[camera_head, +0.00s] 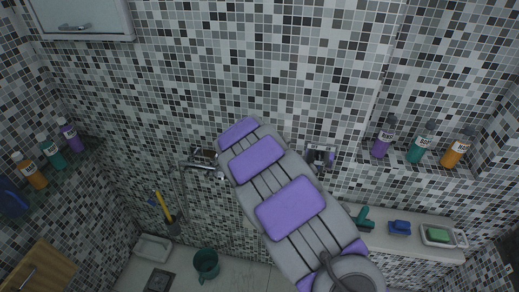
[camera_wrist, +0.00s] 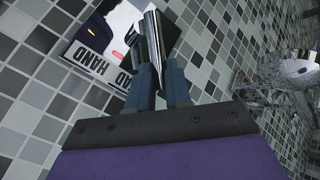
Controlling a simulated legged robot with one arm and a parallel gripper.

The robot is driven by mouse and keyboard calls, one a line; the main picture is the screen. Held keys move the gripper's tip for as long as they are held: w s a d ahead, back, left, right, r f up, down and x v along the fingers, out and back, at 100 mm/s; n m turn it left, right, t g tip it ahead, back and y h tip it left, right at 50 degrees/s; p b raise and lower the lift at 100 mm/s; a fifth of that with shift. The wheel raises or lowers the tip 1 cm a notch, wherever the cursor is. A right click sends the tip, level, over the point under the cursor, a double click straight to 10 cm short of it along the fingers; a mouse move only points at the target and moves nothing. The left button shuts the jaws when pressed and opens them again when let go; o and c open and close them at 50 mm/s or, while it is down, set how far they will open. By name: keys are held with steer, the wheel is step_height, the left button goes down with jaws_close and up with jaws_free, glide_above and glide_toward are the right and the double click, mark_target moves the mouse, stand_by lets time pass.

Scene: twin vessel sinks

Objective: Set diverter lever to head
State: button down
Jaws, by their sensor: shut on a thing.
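In the wrist view, the diverter lever (camera_wrist: 153,38) is a shiny metal and dark bar standing out from a white plate (camera_wrist: 122,20). The plate has a "HAND" label (camera_wrist: 88,60) and a second label, partly covered by my gripper, whose word I cannot fully read. A small orange and pink mark shows on the plate. My gripper (camera_wrist: 160,76) is shut on the lever's near end, its two dark blue fingers on either side. In the head view, my grey and purple arm hides the gripper and the lever's position cannot be read.
In the head view, a chrome mixer (camera_head: 203,165) is on the tiled wall left of my arm, and a small wall fixture (camera_head: 320,155) is to its right. Bottles stand on the left shelf (camera_head: 80,160) and right shelf (camera_head: 400,162). A green bucket (camera_head: 206,262) stands below.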

steer(key=c, duration=1.4)
jaws_free()
steer(key=shift+w+d+r, duration=0.1)
steer(key=shift+w, duration=0.05)
steer(key=shift+o, duration=0.3)
steer(key=shift+w, duration=0.1)
steer(key=shift+d, duration=0.1)
steer(key=v, duration=1.7)
steer(key=shift+p, duration=0.35)
